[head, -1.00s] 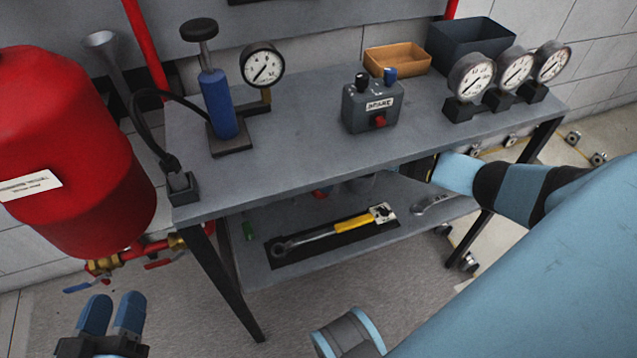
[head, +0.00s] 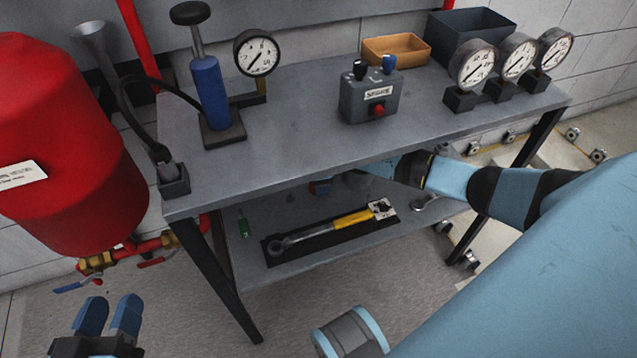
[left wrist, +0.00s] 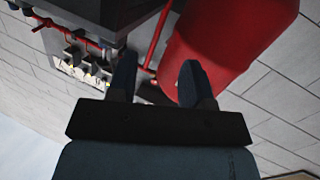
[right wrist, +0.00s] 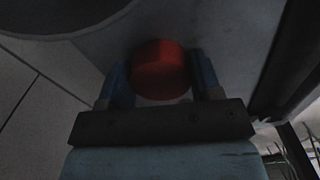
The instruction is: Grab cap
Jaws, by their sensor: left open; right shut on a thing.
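The red round cap (right wrist: 160,70) sits between the two blue fingers of my right gripper (right wrist: 162,84) in the right wrist view. My right gripper is shut on it.
The tabletop (head: 290,130) lies close above my right arm. The lower shelf (head: 330,245) holds a yellow-handled wrench (head: 340,223). A red tank (head: 60,150) stands left. Gauges, a blue hand pump (head: 210,95) and a grey valve box (head: 370,97) stand on top.

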